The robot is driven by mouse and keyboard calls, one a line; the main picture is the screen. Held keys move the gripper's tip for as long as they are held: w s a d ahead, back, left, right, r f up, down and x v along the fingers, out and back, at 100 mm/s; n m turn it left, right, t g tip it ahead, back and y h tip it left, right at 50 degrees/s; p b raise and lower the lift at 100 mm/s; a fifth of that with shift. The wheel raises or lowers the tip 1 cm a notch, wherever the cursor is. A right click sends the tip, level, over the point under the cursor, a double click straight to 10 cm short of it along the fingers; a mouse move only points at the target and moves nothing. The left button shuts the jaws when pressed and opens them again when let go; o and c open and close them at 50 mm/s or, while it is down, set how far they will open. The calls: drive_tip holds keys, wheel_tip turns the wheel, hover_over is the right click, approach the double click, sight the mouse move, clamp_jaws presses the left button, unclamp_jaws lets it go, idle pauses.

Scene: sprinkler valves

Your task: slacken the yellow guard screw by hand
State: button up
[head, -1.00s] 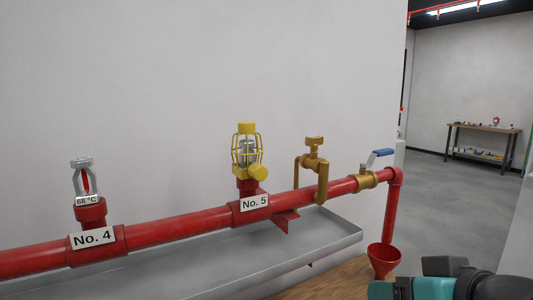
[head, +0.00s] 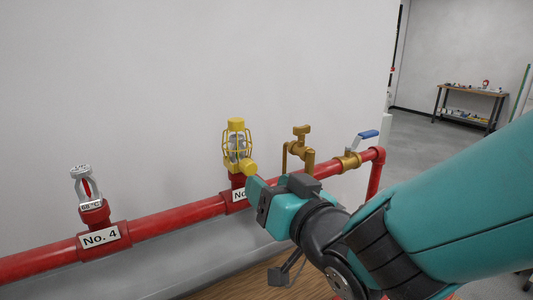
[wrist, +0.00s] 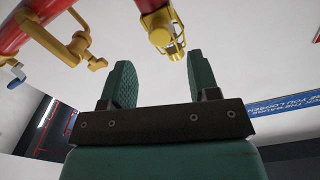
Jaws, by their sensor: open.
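The yellow guard screw (head: 249,169) is a round knob low on the right side of the yellow cage guard (head: 236,140). The guard encloses the sprinkler head above the No. 5 fitting. My gripper (head: 262,188) is just below and to the right of the screw in the head view, partly covering the No. 5 label. In the wrist view my gripper (wrist: 159,72) has its two green fingers apart with nothing between them. There the screw (wrist: 160,38) shows beyond the fingertips, roughly in line with the gap, and apart from both fingers.
The red pipe (head: 175,217) runs along the wall above a grey tray (head: 130,278). A brass test valve (head: 301,147) and a blue-handled valve (head: 350,158) stand right of the guard. The No. 4 sprinkler (head: 88,190) is left. A blue sign (wrist: 285,118) shows in the wrist view.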

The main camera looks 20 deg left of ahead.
sight(251, 171)
drive_tip(key=p+x, duration=0.3)
drive_tip(key=x, duration=0.4)
drive_tip(key=shift+w+a, duration=0.2)
drive_tip(key=shift+w, duration=0.05)
drive_tip(key=c, duration=0.9)
